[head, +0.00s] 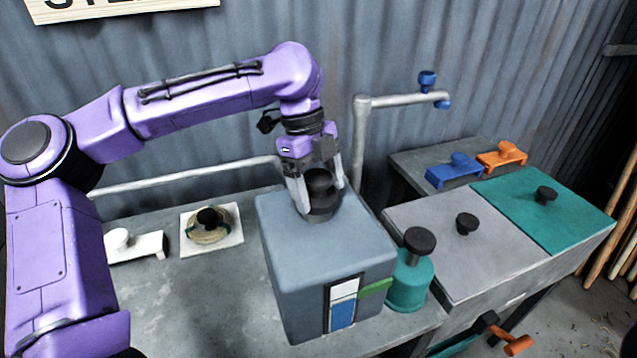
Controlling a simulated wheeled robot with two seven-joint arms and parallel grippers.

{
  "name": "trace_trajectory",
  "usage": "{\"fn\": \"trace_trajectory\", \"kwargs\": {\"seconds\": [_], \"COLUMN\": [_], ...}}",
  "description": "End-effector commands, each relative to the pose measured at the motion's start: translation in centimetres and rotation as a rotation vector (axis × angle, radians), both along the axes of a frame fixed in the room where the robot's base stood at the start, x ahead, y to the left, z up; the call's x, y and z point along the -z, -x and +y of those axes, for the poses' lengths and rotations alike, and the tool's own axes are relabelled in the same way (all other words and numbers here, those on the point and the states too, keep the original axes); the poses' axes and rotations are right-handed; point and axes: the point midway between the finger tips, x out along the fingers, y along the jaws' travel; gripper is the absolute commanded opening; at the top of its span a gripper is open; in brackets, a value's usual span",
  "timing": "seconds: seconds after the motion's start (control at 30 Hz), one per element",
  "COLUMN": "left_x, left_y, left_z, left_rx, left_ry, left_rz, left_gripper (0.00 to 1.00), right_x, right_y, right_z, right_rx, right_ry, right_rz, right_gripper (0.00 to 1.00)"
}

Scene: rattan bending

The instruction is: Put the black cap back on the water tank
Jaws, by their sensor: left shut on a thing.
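The water tank (292,235) is a grey-blue box standing on the grey table. My left gripper (318,196) points down over the top of the tank, shut on the black cap (321,188). The cap is at the filler on top of the tank, with a dark ring (320,214) below it. I cannot tell whether the cap is fully seated or just above the ring. The tank's front has a level window with white and blue parts and a green tab (375,288). My right gripper is not in view.
A teal bottle with a black knob (408,281) stands close to the tank's right. A pipe with a blue tap (427,80) rises behind. Lidded chests (450,255) are at right. A white clamp (135,245) and a coil on a white pad (190,248) lie left.

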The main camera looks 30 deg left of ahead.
Motion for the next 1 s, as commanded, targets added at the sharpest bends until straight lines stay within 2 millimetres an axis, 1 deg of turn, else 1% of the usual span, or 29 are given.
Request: {"fn": "trace_trajectory", "kwargs": {"seconds": [0.1, 0.47, 0.5, 0.53, 0.87, 1.0], "left_x": [-0.1, 0.0, 0.0, 0.0, 0.0, -0.9], "left_y": [0.0, 0.0, 0.0, 0.0, 0.0, 0.0], "left_z": [0.0, 0.0, 0.0, 0.0, 0.0, 0.0], "left_rx": [0.001, 0.001, 0.001, 0.001, 0.001, 0.001], "left_ry": [-0.001, 0.000, 0.000, 0.000, 0.000, -0.001], "left_rz": [0.000, 0.000, 0.000, 0.000, 0.001, -0.001], "left_gripper": [0.46, 0.46, 0.95, 1.00, 1.00, 1.00], "right_x": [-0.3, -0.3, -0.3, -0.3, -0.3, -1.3], "right_y": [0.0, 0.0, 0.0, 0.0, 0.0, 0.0], "right_z": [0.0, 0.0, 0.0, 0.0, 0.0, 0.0], "right_rx": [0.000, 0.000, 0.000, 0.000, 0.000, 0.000], "right_ry": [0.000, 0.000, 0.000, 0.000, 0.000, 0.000], "right_rz": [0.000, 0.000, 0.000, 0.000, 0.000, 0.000], "right_gripper": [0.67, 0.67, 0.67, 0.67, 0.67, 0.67]}}
